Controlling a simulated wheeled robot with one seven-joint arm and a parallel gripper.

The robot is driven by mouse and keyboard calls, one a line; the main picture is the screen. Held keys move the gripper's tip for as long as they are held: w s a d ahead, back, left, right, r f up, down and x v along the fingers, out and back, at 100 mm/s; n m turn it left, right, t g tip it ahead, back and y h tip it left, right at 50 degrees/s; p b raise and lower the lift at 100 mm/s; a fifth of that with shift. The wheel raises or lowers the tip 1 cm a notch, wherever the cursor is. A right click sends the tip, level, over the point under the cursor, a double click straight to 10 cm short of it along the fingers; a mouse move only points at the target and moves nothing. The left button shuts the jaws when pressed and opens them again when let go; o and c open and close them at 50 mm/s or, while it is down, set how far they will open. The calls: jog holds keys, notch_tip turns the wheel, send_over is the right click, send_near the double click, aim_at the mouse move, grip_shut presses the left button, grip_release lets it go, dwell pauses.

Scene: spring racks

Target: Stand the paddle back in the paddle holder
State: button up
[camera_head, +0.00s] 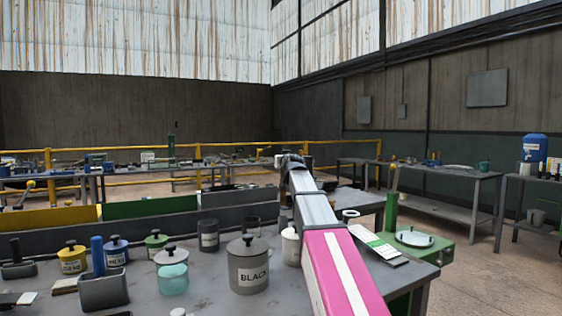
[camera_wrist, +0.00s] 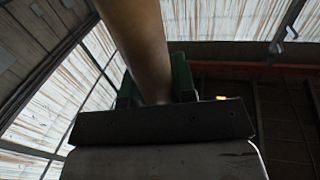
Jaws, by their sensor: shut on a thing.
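In the wrist view a thick brown round handle (camera_wrist: 143,40), which I take to be the paddle's, runs from the top edge down between two dark green jaw parts of my gripper (camera_wrist: 156,92). My gripper is shut on it. The rest of the paddle is out of view. In the head view my arm reaches away over the table, and its far end looks small and dark; the paddle cannot be made out there. A grey block with a blue upright handle (camera_head: 103,290) stands at the table's front left; I cannot tell whether it is the paddle holder.
A grey BLACK pot (camera_head: 249,277), a teal-filled jar (camera_head: 172,282) and several lidded pots crowd the grey table (camera_head: 205,300). Yellow, green and dark bins (camera_head: 150,207) line its back. A flat white-and-green card (camera_head: 379,246) lies right of my arm, near a green box (camera_head: 425,265).

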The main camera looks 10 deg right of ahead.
aim_at(282, 172)
jog(key=shift+f, duration=0.15)
jog(key=shift+f, duration=2.05)
notch_tip(282, 172, down, 8)
dwell(3.7)
jog(key=o, duration=1.5)
jog(key=shift+r, duration=3.45)
